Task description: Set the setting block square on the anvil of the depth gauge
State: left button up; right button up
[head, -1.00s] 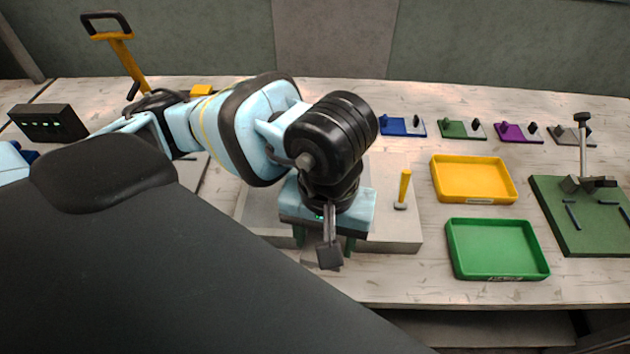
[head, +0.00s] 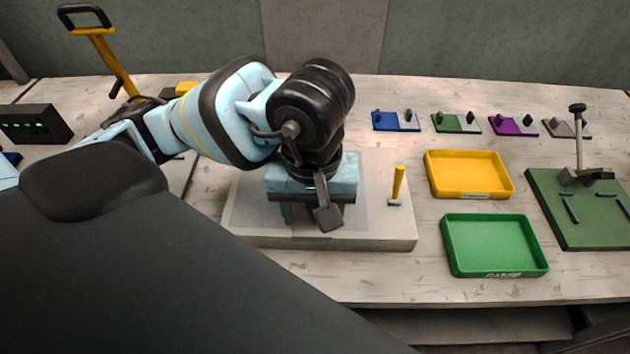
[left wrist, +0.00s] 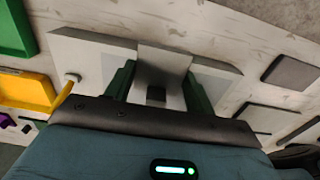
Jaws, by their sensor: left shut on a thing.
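My left gripper (head: 318,214) is over the pale grey slab (head: 385,228) on the bench, its green fingers pointing down. In the left wrist view the gripper (left wrist: 158,88) is shut on a grey block (left wrist: 165,62), which I take to be the setting block. A small dark square patch shows at its near end. I cannot tell whether the block touches the slab (left wrist: 222,84). I cannot make out the depth gauge's anvil with certainty. My right gripper is not in view.
Further right are a yellow tray (head: 470,195), a green tray (head: 458,262) and a green board (head: 590,238) with a lever-like tool (head: 579,145). Small coloured plates line the back.

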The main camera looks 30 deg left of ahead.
pick_arm(q)
jog(key=w+a, duration=0.1)
jog(key=w, duration=0.1)
jog(key=w+a, duration=0.1)
jog(key=w, duration=0.1)
jog(key=w+a, duration=0.1)
jog(key=w, duration=0.2)
jog(key=shift+a+f, duration=0.3)
jog(key=shift+a, duration=0.1)
notch_tip(320, 180, down, 4)
jog(key=shift+w+a+r, duration=0.1)
jog(key=shift+w+r, duration=0.05)
jog(key=shift+r, duration=0.1)
jog(key=shift+f, duration=0.15)
jog(key=shift+f, duration=0.15)
jog(key=o, duration=1.2)
